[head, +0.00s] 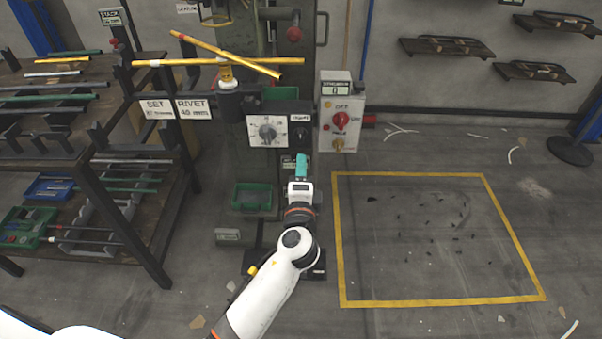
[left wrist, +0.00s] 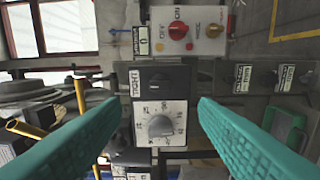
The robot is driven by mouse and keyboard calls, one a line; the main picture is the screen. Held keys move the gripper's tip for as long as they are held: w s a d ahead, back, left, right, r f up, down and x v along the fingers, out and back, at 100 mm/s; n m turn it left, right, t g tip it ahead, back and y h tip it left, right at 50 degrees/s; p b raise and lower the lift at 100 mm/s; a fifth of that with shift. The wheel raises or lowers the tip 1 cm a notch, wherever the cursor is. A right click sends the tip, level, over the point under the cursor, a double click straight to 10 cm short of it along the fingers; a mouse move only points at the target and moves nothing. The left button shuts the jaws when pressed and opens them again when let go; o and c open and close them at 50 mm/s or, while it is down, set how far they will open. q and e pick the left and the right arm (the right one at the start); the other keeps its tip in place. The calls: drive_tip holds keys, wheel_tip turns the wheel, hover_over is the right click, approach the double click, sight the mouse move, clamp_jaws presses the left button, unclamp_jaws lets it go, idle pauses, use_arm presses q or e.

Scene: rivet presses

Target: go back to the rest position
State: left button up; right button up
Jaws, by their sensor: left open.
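My left gripper (head: 302,162) is in front of the rivet press, just below its dial panel (head: 267,131). In the left wrist view its two teal fingers (left wrist: 158,125) are spread apart with nothing between them. Beyond the gap is the dial (left wrist: 160,127) with a small black switch (left wrist: 156,80) above it. The fingers look apart from the panel, though the exact distance is hard to tell. My right gripper is not in view; only a white part of my body shows at the lower left of the head view.
A control box (head: 340,112) with a red knob is right of the dial. Yellow rods (head: 220,62) lie across the press top. A rack (head: 130,215) with rods and trays stands at left. A green bin (head: 252,197) is on the press. Yellow-outlined floor (head: 430,240) at right is mostly free.

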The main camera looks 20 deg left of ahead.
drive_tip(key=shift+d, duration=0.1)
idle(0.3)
